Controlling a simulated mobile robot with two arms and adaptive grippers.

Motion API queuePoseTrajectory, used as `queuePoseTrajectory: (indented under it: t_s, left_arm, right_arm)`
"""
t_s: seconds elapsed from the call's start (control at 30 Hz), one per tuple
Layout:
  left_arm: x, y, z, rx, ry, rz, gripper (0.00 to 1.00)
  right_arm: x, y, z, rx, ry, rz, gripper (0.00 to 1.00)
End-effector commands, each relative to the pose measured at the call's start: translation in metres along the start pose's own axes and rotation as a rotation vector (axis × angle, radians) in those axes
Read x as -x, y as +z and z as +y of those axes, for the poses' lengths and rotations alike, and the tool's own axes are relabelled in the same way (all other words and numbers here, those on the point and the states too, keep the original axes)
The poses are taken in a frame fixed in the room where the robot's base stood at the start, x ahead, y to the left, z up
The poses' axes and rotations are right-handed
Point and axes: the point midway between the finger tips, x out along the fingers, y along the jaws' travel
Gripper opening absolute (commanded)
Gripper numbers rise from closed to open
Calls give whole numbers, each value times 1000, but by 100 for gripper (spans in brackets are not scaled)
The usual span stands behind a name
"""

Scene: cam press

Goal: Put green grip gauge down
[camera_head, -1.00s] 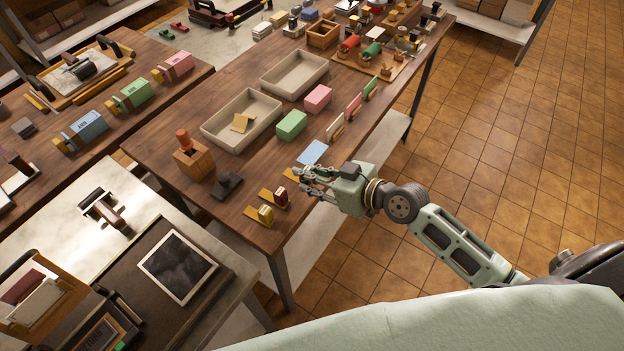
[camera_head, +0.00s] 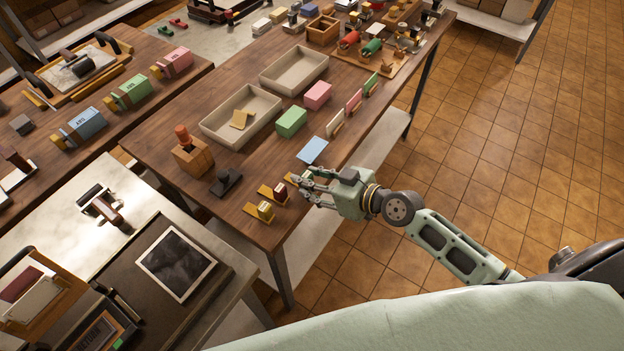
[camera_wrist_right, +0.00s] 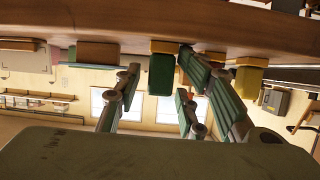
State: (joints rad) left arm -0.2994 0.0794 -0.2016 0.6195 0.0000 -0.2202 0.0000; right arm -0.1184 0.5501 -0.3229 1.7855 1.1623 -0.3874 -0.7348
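The green grip gauge (camera_wrist_right: 162,75) shows in the right wrist view as a green block with a yellow base against the table, which appears at the top of that picture. It lies between my two right fingers in the picture, with a visible gap on its left side. My right gripper (camera_head: 301,179) is open at the table's near right edge. In the head view its fingers hide the green block, and only a bit of yellow base (camera_head: 290,178) shows. The dark red gauge (camera_head: 280,192) and yellow gauge (camera_head: 265,210) stand in line nearby. My left gripper is not in view.
A light blue card (camera_head: 312,150) lies just beyond the gripper. A black stamp-like piece (camera_head: 226,182) and a wooden holder (camera_head: 192,157) stand to the left. Green (camera_head: 291,121) and pink (camera_head: 318,95) blocks and two beige trays (camera_head: 213,133) are farther back.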

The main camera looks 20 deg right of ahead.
Motion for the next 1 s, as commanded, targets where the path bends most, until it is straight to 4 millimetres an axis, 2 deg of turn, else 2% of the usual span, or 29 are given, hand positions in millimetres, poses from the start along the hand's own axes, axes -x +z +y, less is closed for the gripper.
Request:
queuePoseTrajectory:
  t_s: [0.03,0.2,0.43,0.47,0.8,1.0]
  left_arm:
    - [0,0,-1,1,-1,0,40]
    - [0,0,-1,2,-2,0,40]
    - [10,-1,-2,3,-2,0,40]
    - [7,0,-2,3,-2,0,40]
    - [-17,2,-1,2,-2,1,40]
    - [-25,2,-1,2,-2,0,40]
  right_arm:
    - [0,6,-3,-2,-6,-11,40]
    - [0,7,-3,-3,-7,-14,40]
    - [4,-2,-3,-5,-7,-14,40]
    - [7,3,-3,-3,-6,-17,40]
    - [82,4,-2,1,-5,-14,40]
    - [110,1,-1,0,-4,-11,40]
